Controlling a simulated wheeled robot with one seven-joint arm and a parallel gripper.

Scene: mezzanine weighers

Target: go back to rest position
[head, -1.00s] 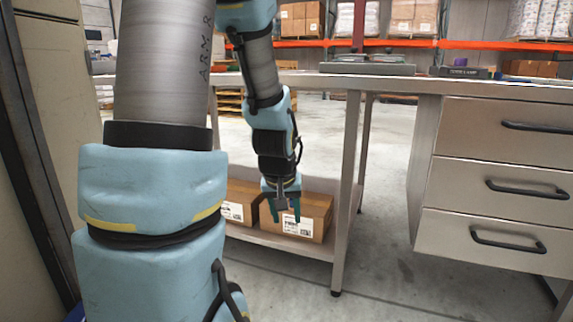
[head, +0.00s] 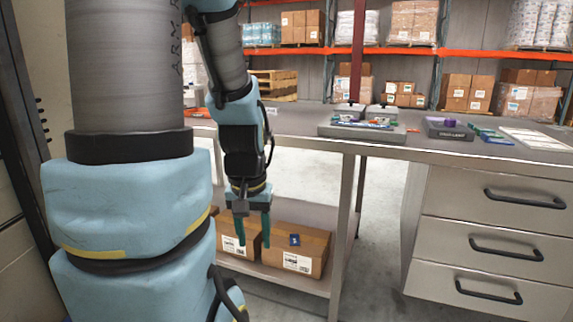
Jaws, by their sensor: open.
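My gripper (head: 252,232) hangs from my blue and grey arm at the left centre of the head view. Its two dark green fingers point down, spread apart, with nothing between them. It shows in front of the lower shelf (head: 300,282) of the steel workbench (head: 390,150), over the cardboard boxes there in the picture. I cannot tell how far the fingers are from the boxes.
Two cardboard boxes, one left (head: 236,240) and one right (head: 312,250), sit on the lower shelf. The benchtop holds a grey tray (head: 345,131) with small items and a purple-topped block (head: 448,129). Drawers (head: 490,205) stand at right. Pallet racks line the back.

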